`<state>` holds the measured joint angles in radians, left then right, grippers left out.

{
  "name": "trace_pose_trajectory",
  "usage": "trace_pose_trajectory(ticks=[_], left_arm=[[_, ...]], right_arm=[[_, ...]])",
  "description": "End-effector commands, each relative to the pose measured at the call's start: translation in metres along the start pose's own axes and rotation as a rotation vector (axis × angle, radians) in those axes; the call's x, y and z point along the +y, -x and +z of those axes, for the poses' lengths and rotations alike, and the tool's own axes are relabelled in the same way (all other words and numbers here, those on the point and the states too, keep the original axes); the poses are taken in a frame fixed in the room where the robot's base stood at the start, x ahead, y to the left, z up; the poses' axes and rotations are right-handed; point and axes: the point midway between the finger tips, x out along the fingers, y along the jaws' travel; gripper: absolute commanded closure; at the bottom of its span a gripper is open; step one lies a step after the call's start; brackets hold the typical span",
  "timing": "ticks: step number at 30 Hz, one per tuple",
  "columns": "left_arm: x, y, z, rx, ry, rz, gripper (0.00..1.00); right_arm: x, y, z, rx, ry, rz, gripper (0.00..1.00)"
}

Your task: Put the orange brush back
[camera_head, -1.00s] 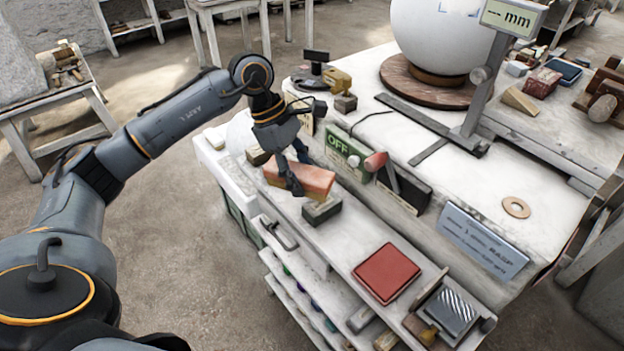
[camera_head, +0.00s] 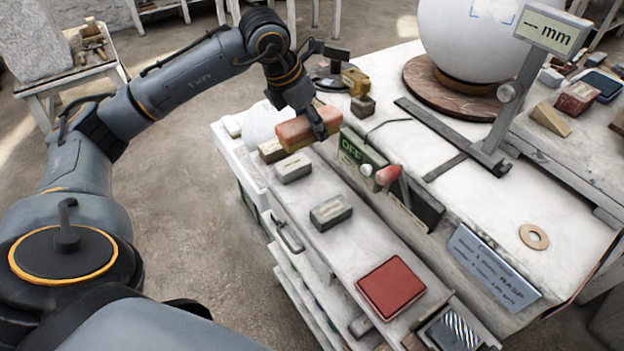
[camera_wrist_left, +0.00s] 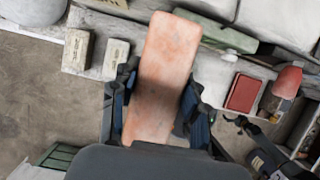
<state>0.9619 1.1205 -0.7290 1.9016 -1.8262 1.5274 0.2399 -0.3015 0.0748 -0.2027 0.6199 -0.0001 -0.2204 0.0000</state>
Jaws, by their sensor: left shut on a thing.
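The orange brush (camera_head: 296,131) is a salmon-orange block with a yellowish underside in the head view. My left gripper (camera_head: 314,123) is shut on it, with a finger across its right part. In the left wrist view the brush (camera_wrist_left: 165,70) lies lengthwise between the two fingers of my left gripper (camera_wrist_left: 158,98). The brush is over the back end of the white ledge (camera_head: 330,238), near two pale blocks, one tan (camera_head: 271,151) and one grey (camera_head: 293,168). Whether its underside touches anything is hard to tell. My right gripper is not seen.
A green OFF box (camera_head: 362,158) and a red-tipped tool (camera_head: 389,176) stand beside the ledge. A yellow tool (camera_head: 355,80) is behind.

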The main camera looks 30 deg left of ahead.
Motion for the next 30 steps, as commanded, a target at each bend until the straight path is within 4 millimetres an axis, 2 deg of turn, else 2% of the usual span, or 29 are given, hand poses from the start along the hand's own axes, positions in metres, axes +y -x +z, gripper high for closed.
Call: trace_pose_trajectory(ticks=[1, 13, 30], left_arm=[[-0.001, -0.011, -0.007, 0.008, 0.001, -0.002, 0.79], [-0.001, -0.106, -0.045, 0.005, 0.0, -0.003, 0.79], [-0.001, -0.169, -0.071, 0.001, -0.001, -0.002, 0.79]], right_arm=[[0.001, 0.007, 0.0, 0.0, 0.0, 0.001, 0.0], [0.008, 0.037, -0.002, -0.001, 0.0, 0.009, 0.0], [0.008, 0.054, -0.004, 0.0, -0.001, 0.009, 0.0]])
